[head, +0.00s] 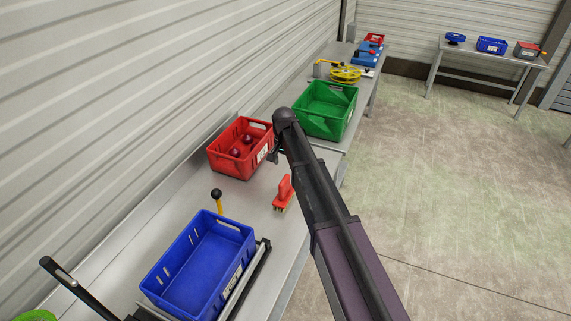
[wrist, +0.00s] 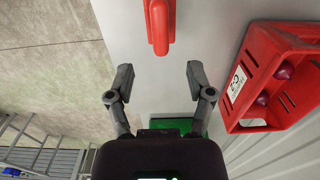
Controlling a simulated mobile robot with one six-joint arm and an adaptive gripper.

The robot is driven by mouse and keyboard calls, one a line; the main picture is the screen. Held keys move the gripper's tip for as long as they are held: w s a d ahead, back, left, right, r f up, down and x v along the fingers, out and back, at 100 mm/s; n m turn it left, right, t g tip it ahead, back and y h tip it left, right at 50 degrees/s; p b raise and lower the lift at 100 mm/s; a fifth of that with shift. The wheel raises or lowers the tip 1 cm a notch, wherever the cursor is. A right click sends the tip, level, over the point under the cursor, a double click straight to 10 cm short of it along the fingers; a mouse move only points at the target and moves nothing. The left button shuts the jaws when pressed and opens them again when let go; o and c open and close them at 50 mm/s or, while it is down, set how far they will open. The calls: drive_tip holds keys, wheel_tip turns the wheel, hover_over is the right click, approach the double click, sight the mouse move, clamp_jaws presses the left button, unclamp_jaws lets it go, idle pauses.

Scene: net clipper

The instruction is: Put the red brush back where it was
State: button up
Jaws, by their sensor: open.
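The red brush (head: 283,190) lies on the grey metal bench (head: 188,192), bristles down, near the bench's front edge. In the wrist view the brush (wrist: 158,25) shows at the top, just beyond and between my fingertips. My gripper (wrist: 157,78) is open and empty above the bench, with its two fingers spread apart. In the head view my gripper (head: 273,155) is mostly hidden behind my own arm, beside the red crate. The brush is apart from both fingers.
A red crate (head: 226,168) with dark red round things stands beside my gripper. A blue crate (head: 190,297) stands nearer, and a green crate (head: 316,123) farther back. A yellow-stemmed lever with a black knob (head: 217,197) rises behind the blue crate. Bare bench surrounds the brush.

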drive_tip(key=s+d+n, duration=0.4)
drive_tip(key=s+d, duration=1.9)
drive_tip(key=s, duration=0.2)
drive_tip(key=shift+s, duration=0.35)
drive_tip(key=shift+f, duration=0.15)
wheel_tip(320, 180, down, 6)
drive_tip(key=b, duration=0.6)
drive_tip(key=shift+f+b, duration=0.15)
drive_tip(key=shift+b, duration=0.15)
drive_tip(key=shift+a, duration=0.1)
drive_tip(key=shift+c, duration=0.8)
